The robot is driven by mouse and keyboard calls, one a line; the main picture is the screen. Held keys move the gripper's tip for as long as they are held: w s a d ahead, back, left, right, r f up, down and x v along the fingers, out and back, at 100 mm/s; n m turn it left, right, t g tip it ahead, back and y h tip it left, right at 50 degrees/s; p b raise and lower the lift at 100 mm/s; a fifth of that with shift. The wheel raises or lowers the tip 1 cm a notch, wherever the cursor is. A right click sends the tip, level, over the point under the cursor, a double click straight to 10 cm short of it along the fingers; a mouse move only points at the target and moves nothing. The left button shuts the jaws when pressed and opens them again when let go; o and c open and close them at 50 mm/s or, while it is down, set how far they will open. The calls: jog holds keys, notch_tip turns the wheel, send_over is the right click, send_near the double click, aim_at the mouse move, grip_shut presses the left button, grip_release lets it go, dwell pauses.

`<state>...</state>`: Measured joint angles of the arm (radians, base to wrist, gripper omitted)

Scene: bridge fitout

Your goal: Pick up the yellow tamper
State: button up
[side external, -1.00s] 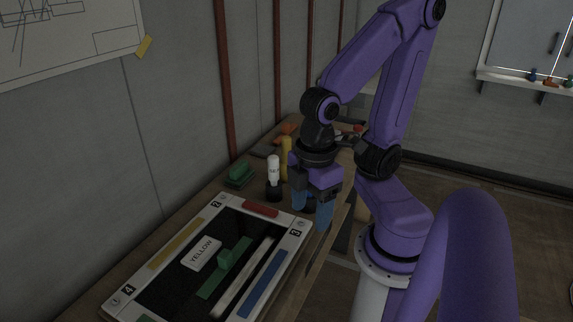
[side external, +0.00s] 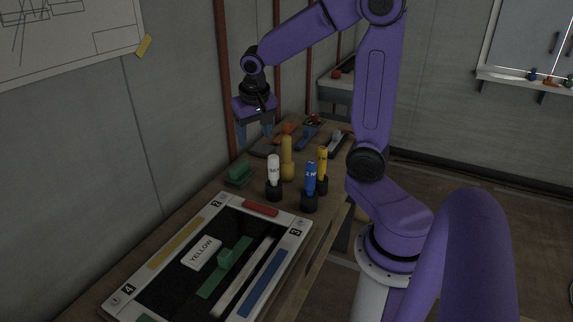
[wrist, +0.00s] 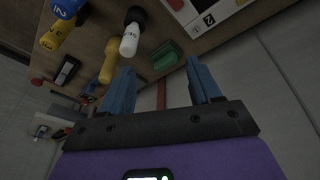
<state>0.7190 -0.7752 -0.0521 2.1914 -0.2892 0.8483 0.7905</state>
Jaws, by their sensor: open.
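The yellow tamper (side external: 287,160) stands upright on the wooden bench, with a slim handle above a wider foot. In the wrist view the tamper (wrist: 109,62) lies left of the fingers, apart from them. My gripper (side external: 254,138) is open and empty, with blue fingers pointing down, above the bench near the wall. In the side view it is left of and higher than the tamper. The open fingers also show in the wrist view (wrist: 160,70), with nothing between them.
A white marker (side external: 273,171), a blue marker (side external: 309,180) and a yellow marker (side external: 322,163) stand in dark bases close to the tamper. A green block (side external: 239,173) sits near the wall. A framed board (side external: 171,220) lies in front. Orange (side external: 289,128), blue (side external: 307,137) and grey tools lie behind.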

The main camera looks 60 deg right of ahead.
jog(key=w+d+m+h, duration=0.1)
jog(key=d+m, duration=0.4)
jog(key=d, duration=0.4)
jog(key=m+g, duration=0.1)
jog(key=m, duration=0.3)
send_over(287, 146)
jog(key=a, duration=0.3)
jog(key=shift+h, duration=0.4)
jog(key=x, duration=1.1)
jog(key=f, duration=0.4)
jog(key=shift+s+d+f, duration=0.15)
jog(key=shift+d, duration=0.25)
jog(key=shift+d+f, duration=0.2)
jog(key=shift+f, duration=0.25)
jog(key=shift+c, duration=0.3)
grip_shut()
